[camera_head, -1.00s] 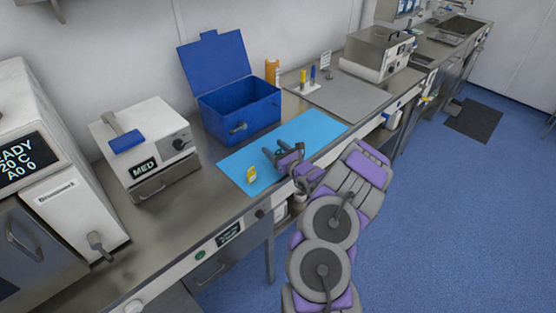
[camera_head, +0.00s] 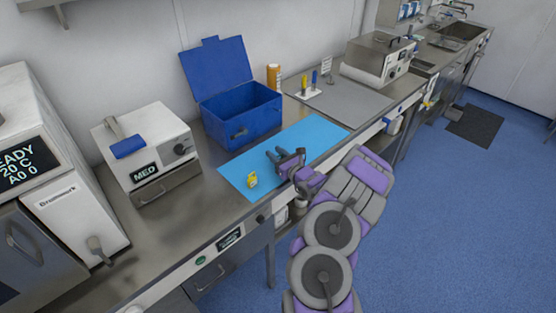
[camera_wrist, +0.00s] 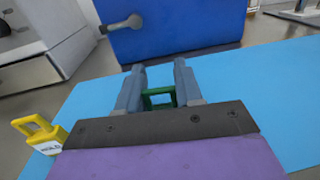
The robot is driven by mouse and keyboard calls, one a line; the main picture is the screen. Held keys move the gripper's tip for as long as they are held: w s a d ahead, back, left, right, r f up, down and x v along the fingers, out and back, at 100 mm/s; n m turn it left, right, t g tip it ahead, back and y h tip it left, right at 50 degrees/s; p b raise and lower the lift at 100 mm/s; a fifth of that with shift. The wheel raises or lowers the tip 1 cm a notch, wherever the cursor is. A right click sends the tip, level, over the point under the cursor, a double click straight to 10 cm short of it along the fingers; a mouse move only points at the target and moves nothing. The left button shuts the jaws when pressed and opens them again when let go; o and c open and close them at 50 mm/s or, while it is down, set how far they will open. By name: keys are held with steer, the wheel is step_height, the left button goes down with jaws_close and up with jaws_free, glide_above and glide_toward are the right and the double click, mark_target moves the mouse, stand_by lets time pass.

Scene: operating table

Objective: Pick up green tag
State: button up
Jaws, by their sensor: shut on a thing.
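The green tag (camera_wrist: 158,98) shows in the wrist view as a small green frame between the fingers of my gripper (camera_wrist: 160,72). The fingers are shut on it, low over the light blue mat (camera_wrist: 232,88). In the head view my gripper (camera_head: 283,157) is over the middle of the blue mat (camera_head: 316,133), and I cannot make out the green tag there. I cannot tell whether the tag still touches the mat.
A yellow tag (camera_head: 252,180) stands on the mat to the left; it also shows in the wrist view (camera_wrist: 42,133). An open blue box (camera_head: 243,116) stands behind the mat. A white MED unit (camera_head: 146,158) is at left, and a grey tray (camera_head: 350,97) at right.

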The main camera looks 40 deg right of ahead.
step_height(320, 180, up, 2)
steer(key=shift+p, duration=0.35)
steer(key=shift+s+r+p, duration=0.3)
steer(key=shift+r+p, duration=0.05)
steer(key=shift+r, duration=0.55)
steer(key=s+a+p, duration=0.1)
steer(key=s+a, duration=0.3)
steer(key=s, duration=0.2)
steer(key=s+a+r+p, duration=0.1)
steer(key=s+a+p, duration=0.1)
steer(key=s+a, duration=0.2)
steer(key=s, duration=0.3)
steer(key=shift+a, duration=0.25)
steer(key=shift+r, duration=0.1)
